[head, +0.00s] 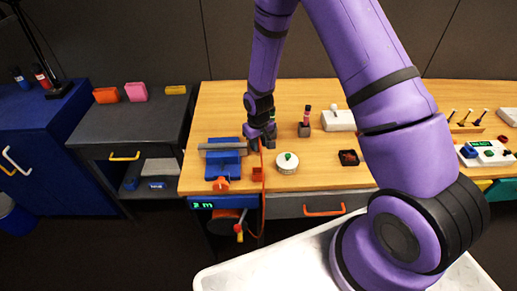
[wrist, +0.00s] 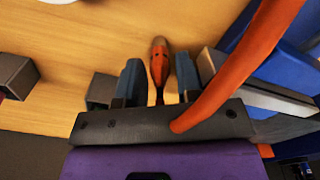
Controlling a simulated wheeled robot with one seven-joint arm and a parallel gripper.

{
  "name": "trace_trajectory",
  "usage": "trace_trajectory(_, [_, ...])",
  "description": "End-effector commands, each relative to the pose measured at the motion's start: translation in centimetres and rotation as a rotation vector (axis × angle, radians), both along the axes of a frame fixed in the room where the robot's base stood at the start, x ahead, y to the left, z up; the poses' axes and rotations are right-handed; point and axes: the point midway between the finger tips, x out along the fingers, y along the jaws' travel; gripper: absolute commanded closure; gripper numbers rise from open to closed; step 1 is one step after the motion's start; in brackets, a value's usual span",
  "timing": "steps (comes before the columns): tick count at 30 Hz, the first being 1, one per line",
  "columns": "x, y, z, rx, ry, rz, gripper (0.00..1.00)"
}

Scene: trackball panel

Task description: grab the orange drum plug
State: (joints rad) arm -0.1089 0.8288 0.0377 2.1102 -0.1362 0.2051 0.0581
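In the wrist view, a small slim orange piece with a brownish rounded end (wrist: 159,62) shows between the fingers, against the wood table. It looks like the orange drum plug, but I cannot be sure. My gripper (wrist: 159,82) has its two dark blue fingers apart, with a gap on each side of the orange piece. In the head view my gripper (head: 262,139) is low over the table, right of the blue vise (head: 224,160). The orange piece is not clearly visible there. An orange hose or strap (wrist: 235,78) crosses the right of the wrist view.
A grey bar lies across the vise. An orange strip (head: 263,190) hangs at the table's front edge.

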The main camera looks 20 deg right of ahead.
Motion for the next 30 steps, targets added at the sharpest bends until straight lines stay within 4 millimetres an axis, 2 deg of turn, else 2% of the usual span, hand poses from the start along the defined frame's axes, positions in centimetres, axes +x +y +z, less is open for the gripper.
trace_trajectory(8, [0.0, 0.0, -0.3, 0.000, -0.001, 0.000, 0.68])
trace_trajectory(13, [0.0, 0.0, -0.3, 0.000, 0.000, 0.000, 1.00])
trace_trajectory(23, [0.0, 0.0, -0.2, 0.000, -0.001, 0.000, 1.00])
trace_trajectory(30, [0.0, 0.0, 1.1, 0.000, -0.002, 0.000, 1.00])
